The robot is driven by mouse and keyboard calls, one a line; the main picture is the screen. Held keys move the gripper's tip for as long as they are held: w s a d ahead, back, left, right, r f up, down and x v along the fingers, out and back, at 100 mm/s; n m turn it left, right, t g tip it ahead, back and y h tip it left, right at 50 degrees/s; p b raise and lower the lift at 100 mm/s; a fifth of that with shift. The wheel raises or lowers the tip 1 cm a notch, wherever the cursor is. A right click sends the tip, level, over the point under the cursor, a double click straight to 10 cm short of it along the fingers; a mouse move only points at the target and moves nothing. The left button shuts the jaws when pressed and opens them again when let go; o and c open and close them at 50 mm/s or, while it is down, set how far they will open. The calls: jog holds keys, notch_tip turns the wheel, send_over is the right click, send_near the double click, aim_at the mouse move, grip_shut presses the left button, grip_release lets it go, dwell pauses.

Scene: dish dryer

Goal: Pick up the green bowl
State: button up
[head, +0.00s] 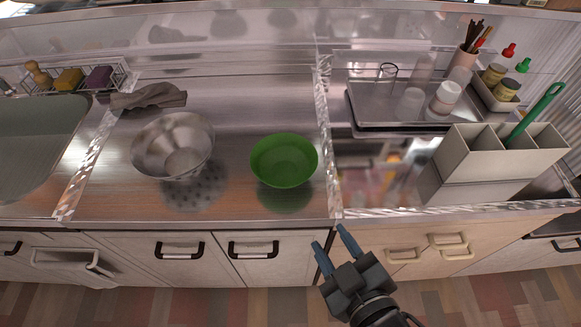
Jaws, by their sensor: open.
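The green bowl (284,160) sits upright on the steel counter (240,204), a little left of the raised metal divider. It looks empty. My gripper (331,243) is open and empty, with its two fingers apart and pointing toward the counter. In the head view it shows in front of the cabinets, below and to the right of the green bowl, clear of it. Nothing hides the bowl.
A metal colander (173,146) stands left of the bowl, with a grey cloth (149,97) behind it. The sink (37,140) is at far left. Right of the divider (323,110) are a metal tray (375,119) and a utensil holder (498,158). Bare counter lies behind the bowl.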

jog(key=n+b, duration=0.1)
jog(key=n, duration=0.1)
send_near(258, 176)
jog(key=w, duration=0.2)
jog(key=w+a+f, duration=0.1)
jog(key=shift+a+t, duration=0.1)
jog(key=shift+t, duration=0.2)
jog(key=shift+x, duration=1.5)
jog(key=x, duration=0.5)
jog(key=shift+f+p, duration=0.3)
jog(key=shift+p, duration=0.1)
grip_shut()
